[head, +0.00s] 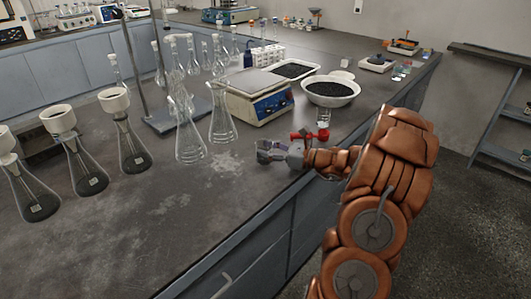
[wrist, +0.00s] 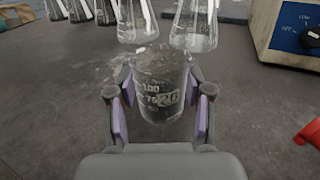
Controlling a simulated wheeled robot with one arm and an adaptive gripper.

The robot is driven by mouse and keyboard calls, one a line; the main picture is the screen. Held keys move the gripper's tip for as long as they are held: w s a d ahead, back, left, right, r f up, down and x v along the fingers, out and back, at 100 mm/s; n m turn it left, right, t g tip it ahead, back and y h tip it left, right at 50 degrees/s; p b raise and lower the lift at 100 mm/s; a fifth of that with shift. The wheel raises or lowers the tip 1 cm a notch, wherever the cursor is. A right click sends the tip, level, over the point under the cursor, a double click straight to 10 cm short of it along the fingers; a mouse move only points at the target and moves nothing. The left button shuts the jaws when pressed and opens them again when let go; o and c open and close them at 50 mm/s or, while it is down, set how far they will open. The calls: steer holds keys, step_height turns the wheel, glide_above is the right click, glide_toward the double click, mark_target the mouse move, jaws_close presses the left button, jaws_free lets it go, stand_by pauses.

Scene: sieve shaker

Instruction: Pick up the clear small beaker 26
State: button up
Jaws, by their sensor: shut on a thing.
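The clear small beaker (wrist: 160,85) stands between my fingers in the wrist view, with white markings and the number 26 on its front. My gripper (wrist: 157,115) is shut on it, with the purple pads on its left and right sides. In the head view my gripper (head: 268,152) is low over the front part of the bench, and the beaker is hard to make out there. I cannot tell whether the beaker touches the bench.
Two clear flasks (head: 190,140) stand just beyond the gripper. A balance (head: 258,98) and a white bowl of dark grains (head: 330,90) are behind it. A red-handled item (head: 310,134) is close on the right. Several funnel-topped flasks (head: 83,165) stand left. The front bench surface is clear.

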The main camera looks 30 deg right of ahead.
steer(key=shift+r, duration=0.15)
steer(key=shift+r, duration=1.8)
steer(key=shift+s+d+r, duration=0.6)
steer(key=shift+s+d, duration=1.25)
steer(key=shift+s, duration=5.7)
steer(key=r+p, duration=0.4)
steer(key=r, duration=0.1)
steer(key=shift+s, duration=0.2)
